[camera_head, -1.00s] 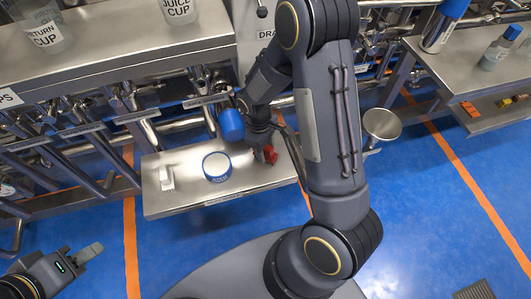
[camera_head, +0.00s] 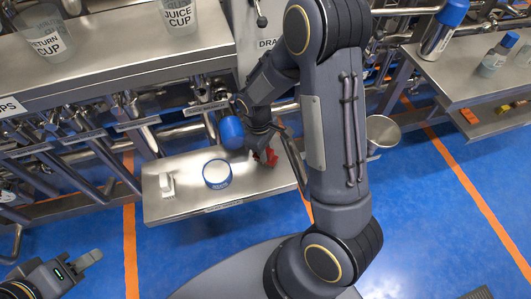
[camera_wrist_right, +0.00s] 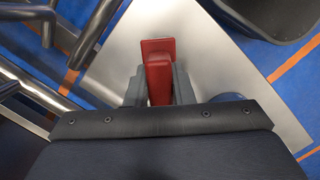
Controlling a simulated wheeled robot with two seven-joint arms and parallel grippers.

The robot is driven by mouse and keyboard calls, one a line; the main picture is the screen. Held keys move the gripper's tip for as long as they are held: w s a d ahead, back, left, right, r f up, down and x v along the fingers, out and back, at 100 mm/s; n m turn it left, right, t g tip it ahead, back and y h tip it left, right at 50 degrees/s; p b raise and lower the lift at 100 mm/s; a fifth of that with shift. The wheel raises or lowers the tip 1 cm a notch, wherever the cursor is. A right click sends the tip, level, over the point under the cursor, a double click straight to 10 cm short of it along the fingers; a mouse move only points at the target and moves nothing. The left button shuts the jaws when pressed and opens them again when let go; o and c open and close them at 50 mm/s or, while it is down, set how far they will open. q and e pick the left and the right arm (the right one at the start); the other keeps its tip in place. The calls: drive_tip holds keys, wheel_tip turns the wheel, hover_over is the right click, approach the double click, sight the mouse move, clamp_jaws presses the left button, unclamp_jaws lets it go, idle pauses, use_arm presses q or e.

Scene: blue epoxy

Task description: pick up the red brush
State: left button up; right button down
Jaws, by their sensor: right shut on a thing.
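The red brush (camera_head: 271,156) is at the right end of the low steel shelf (camera_head: 190,206), partly hidden by my right gripper in the head view. My right gripper (camera_head: 265,150) is shut on the brush. In the right wrist view the red brush (camera_wrist_right: 158,72) stands between the two grey fingers of my right gripper (camera_wrist_right: 158,88), its flat red end reaching past the fingertips. I cannot tell whether the brush touches the shelf. My left gripper (camera_head: 88,262) is at the lower left, away from the shelf, and its finger gap does not show clearly.
A blue-rimmed white tub (camera_head: 217,174) and a small white object (camera_head: 167,185) stand on the low shelf. A blue rounded object (camera_head: 231,132) is close beside my right gripper. Pipes and valves run behind. A steel funnel-like cup (camera_head: 382,131) is at the right.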

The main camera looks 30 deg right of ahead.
drive_tip(key=s+a+r+p, duration=0.2)
drive_tip(key=s+a+r, duration=0.4)
drive_tip(key=s+r, duration=0.4)
drive_tip(key=s, duration=0.2)
drive_tip(key=shift+s+r, duration=0.3)
drive_tip(key=shift+s, duration=0.1)
